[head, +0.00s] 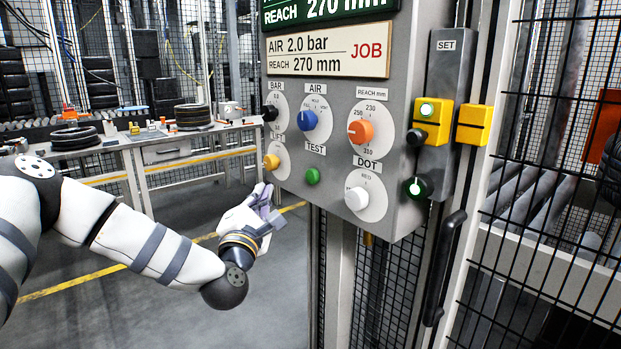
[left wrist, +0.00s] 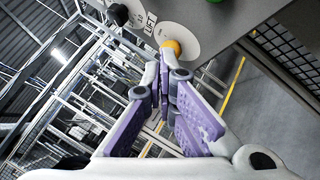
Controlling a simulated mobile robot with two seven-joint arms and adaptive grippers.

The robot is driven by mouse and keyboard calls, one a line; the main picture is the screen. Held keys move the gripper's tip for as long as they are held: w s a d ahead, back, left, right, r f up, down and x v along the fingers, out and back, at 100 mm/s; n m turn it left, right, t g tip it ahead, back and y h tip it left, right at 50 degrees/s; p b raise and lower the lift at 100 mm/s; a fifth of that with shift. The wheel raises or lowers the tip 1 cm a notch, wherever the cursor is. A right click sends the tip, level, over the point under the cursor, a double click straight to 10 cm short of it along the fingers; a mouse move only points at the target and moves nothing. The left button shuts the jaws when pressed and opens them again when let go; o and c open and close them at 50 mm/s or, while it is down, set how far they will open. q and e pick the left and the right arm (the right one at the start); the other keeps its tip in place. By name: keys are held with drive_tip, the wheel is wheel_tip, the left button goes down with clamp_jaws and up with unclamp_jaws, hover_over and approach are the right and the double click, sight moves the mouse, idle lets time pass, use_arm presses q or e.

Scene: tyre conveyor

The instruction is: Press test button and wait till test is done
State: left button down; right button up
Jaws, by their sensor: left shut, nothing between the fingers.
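The grey control panel (head: 395,190) stands at the centre right of the head view. Its green button (head: 312,176) sits under the TEST label, between the yellow LIFT knob (head: 271,161) and the white DOT knob (head: 357,198). My left gripper (head: 265,192) is shut and empty, just below and left of the LIFT knob, apart from the green button. In the left wrist view its purple-padded fingers (left wrist: 164,82) meet close to the yellow knob (left wrist: 172,47). My right gripper is in neither view.
Blue AIR (head: 308,121) and orange REACH (head: 360,131) knobs sit above. A display (head: 330,50) reads AIR 2.0 bar, REACH 270 mm, JOB. A black handle (head: 444,268) and mesh fence (head: 560,180) stand right. A workbench (head: 170,150) with tyres is behind; the floor between is clear.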

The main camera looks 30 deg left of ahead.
sight(312, 177)
use_arm(q)
drive_tip(key=w+d+b, duration=0.3)
drive_tip(key=w, duration=0.5)
drive_tip(key=shift+d, duration=0.15)
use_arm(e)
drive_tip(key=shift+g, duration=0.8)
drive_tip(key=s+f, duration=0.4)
use_arm(q)
drive_tip(key=shift+f, duration=0.1)
drive_tip(key=shift+w+d, duration=0.2)
drive_tip(key=shift+w, duration=0.15)
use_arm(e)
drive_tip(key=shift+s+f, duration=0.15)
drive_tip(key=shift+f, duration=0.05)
